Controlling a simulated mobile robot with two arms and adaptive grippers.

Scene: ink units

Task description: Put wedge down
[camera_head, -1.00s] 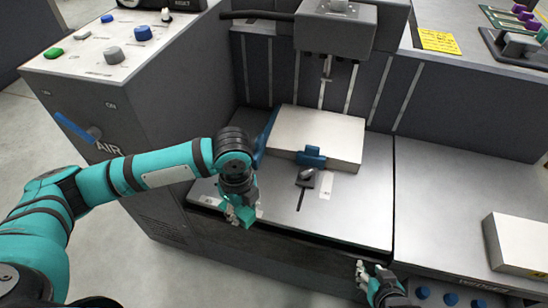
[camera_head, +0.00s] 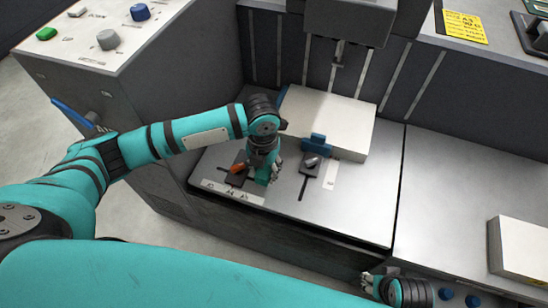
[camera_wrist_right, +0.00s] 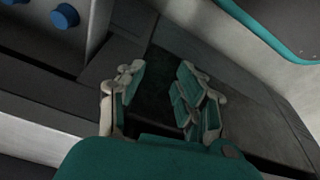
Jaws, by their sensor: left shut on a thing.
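My left gripper (camera_head: 264,178) is low over the left part of the grey machine bed (camera_head: 350,208), pointing down. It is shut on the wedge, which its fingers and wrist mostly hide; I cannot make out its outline. A small orange piece (camera_head: 238,168) shows just left of the fingers, over a dark slotted plate (camera_head: 236,178). I cannot tell whether this piece is part of the wedge. My right gripper (camera_head: 371,283) is at the front edge of the machine. In the right wrist view it (camera_wrist_right: 160,98) is open and empty.
A pale block (camera_head: 330,122) lies on the bed against a blue stop (camera_head: 315,142). A dark clamp (camera_head: 310,163) with a slot stands right of my left gripper. Another pale block (camera_head: 520,248) lies at far right.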

